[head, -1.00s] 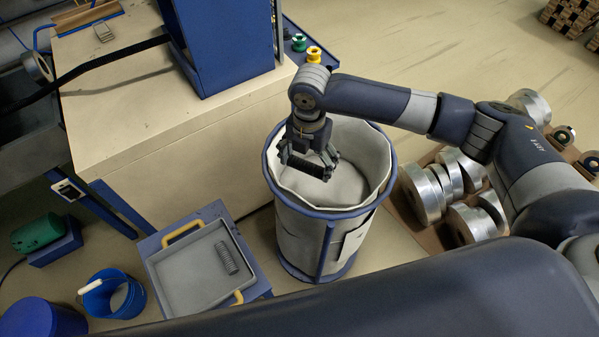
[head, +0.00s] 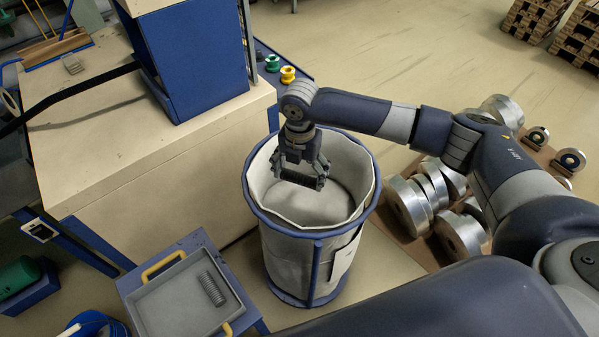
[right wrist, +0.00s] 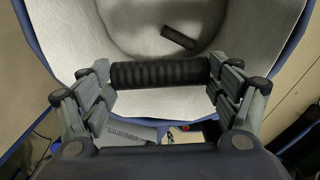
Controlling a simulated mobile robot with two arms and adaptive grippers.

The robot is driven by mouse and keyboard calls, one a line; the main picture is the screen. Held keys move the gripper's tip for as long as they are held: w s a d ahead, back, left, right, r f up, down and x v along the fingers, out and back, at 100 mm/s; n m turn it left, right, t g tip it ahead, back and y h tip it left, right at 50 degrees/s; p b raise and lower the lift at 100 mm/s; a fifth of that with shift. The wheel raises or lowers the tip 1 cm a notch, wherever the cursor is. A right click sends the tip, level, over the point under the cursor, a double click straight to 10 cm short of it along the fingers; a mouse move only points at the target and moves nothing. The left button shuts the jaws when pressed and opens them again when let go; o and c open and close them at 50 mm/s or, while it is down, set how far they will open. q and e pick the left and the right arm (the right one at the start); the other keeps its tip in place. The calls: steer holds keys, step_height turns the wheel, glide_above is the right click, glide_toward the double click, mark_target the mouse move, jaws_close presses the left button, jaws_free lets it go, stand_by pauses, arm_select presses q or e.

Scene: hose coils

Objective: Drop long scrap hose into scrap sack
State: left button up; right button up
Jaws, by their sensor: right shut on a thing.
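My right gripper (head: 303,183) is shut on a long black ribbed hose (right wrist: 160,73), with one finger set at each end of it. It holds the hose over the open mouth of the white scrap sack (head: 345,162), which hangs in a round blue frame. In the right wrist view the sack's pale inside (right wrist: 85,40) lies below the held hose. A shorter dark hose piece (right wrist: 178,37) lies on the sack's bottom. My left gripper is not in view.
A grey tray (head: 165,315) with yellow handles stands left of the sack and holds a grey ribbed piece (head: 212,288). A cream bench (head: 150,170) stands behind it. Metal rolls (head: 410,205) lie on a board to the right.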

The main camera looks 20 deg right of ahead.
mark_target(300, 175)
steer(key=o, duration=1)
steer(key=shift+r+p, duration=2.05)
steer(key=shift+p, duration=0.3)
